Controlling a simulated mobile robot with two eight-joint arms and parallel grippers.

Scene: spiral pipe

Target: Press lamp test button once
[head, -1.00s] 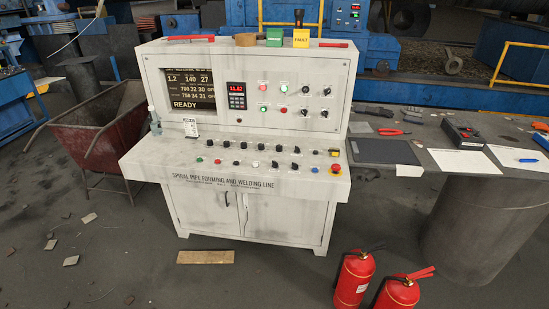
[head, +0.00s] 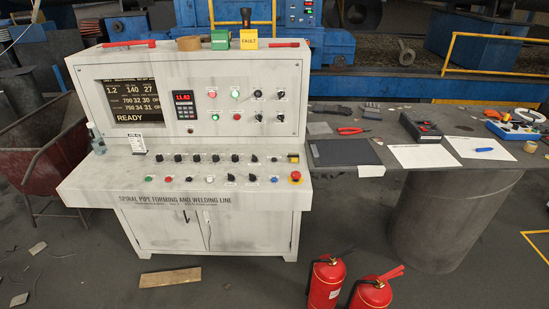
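A white control console (head: 190,213) stands at left and centre, with buttons on a sloped desk and an upright panel. The upright panel has red and green round buttons or lamps (head: 235,93). Labels are too small to read, so I cannot tell which is the lamp test button. Neither of my grippers is in view.
A dark table (head: 470,178) with papers, a tablet and tools stands right of the console. Two red fire extinguishers (head: 325,283) stand at front right. A wooden board (head: 170,277) lies before the console. A red cart (head: 45,170) is at left.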

